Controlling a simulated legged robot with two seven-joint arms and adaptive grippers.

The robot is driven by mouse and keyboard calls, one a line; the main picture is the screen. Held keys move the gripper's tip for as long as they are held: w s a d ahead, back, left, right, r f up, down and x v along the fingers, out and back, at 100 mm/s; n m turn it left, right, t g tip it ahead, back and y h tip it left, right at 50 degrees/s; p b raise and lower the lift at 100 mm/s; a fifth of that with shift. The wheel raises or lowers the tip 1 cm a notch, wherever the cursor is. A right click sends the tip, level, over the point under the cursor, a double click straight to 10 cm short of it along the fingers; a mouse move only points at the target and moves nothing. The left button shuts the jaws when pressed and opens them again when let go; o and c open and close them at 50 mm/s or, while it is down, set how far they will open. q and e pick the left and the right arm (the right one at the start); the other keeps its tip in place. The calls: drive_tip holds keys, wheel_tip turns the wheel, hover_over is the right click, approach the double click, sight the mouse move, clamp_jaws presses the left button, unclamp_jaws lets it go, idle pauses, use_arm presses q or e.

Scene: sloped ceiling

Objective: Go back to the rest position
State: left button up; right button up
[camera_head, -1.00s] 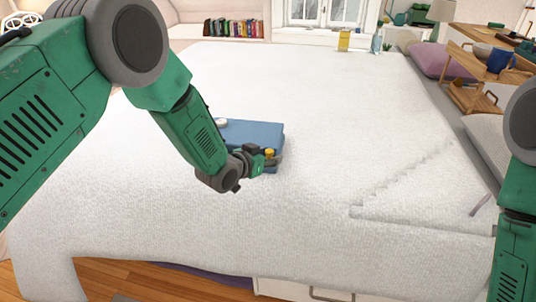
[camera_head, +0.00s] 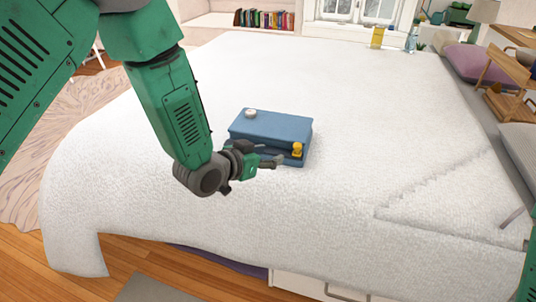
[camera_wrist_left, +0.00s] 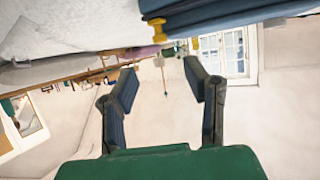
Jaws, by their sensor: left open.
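My left gripper (camera_head: 272,160) is in front of a blue box-like object (camera_head: 275,127) that lies on the white bed. In the left wrist view the left gripper (camera_wrist_left: 160,88) has its two fingers spread apart with nothing between them. The blue object shows there at the top (camera_wrist_left: 225,12). A small yellow item (camera_head: 297,150) is at its front right corner, and a round white item (camera_head: 250,113) rests on its top left.
The white bed (camera_head: 330,220) is mostly bare around the blue object. A yellow item (camera_head: 377,37) and a bottle (camera_head: 412,38) stand at its far edge. A wooden tray stand (camera_head: 508,75) and a purple pillow (camera_head: 468,63) are at the right. Wooden floor (camera_head: 170,270) lies in front.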

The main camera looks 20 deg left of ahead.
use_arm(q)
drive_tip(key=shift+s+a, duration=0.1)
drive_tip(key=shift+a, duration=0.05)
drive_tip(key=s+a+f+n+g+y, duration=0.1)
drive_tip(key=s+a+f+g+y, duration=0.15)
drive_tip(key=s+f, duration=0.6)
drive_tip(key=s+a+f+n+g+y, duration=0.15)
drive_tip(key=s+a+f+g, duration=0.25)
drive_tip(key=s+f, duration=0.4)
drive_tip(key=s+a+f+n+g, duration=0.1)
drive_tip(key=s+a+g, duration=0.1)
drive_tip(key=s, duration=0.8)
drive_tip(key=s+a+f+g+y, duration=0.1)
drive_tip(key=s+a+f+g, duration=0.1)
drive_tip(key=s, duration=0.8)
drive_tip(key=shift+a+f+n+g+y, duration=0.3)
drive_tip(key=shift+a+n+g, duration=0.1)
drive_tip(key=shift+g, duration=0.15)
idle(0.7)
